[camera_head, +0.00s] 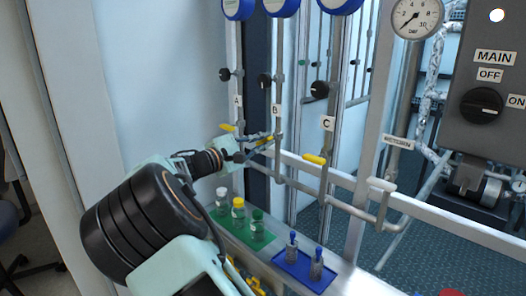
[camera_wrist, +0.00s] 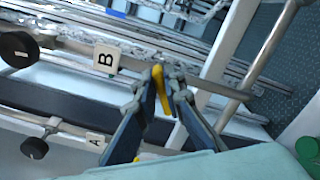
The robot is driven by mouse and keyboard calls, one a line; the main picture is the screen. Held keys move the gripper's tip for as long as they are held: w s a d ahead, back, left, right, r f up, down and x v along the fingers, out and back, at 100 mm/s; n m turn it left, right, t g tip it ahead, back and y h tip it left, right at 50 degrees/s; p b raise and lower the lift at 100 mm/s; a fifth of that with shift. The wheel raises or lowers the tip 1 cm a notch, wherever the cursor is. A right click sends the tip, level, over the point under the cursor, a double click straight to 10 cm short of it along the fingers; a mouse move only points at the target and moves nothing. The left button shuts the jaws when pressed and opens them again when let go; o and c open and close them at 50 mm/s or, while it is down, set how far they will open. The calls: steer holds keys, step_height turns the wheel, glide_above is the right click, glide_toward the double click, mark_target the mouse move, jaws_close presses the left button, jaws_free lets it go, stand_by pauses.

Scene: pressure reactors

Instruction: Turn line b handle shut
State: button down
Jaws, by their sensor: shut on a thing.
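The yellow line B handle (camera_wrist: 160,90) is between my gripper's fingertips in the wrist view, and my gripper (camera_wrist: 163,82) is shut on it. The B label (camera_wrist: 106,58) is on the pipe to its left. In the head view my gripper (camera_head: 262,146) reaches from the left to the B pipe, below its label (camera_head: 276,110). A little of the yellow B handle (camera_head: 264,141) shows there beside the fingers; the rest is hidden.
The yellow A handle (camera_head: 227,128) is close to the left of my gripper and the yellow C handle (camera_head: 315,159) to the right. Capped bottles stand on a green mat (camera_head: 262,240) below, with blue-topped vials on a blue tray (camera_head: 285,268). Pipes crowd the area around my fingers.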

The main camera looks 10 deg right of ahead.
steer(key=m+b, duration=0.3)
steer(key=b, duration=0.1)
steer(key=f+m+b, duration=0.1)
steer(key=m+b, duration=0.2)
steer(key=shift+s+m+b, duration=0.1)
steer(key=shift+m+b, duration=0.2)
steer(key=shift+b, duration=0.1)
steer(key=c, duration=2)
jaws_free()
steer(key=v, duration=1.2)
steer(key=shift+d, duration=0.15)
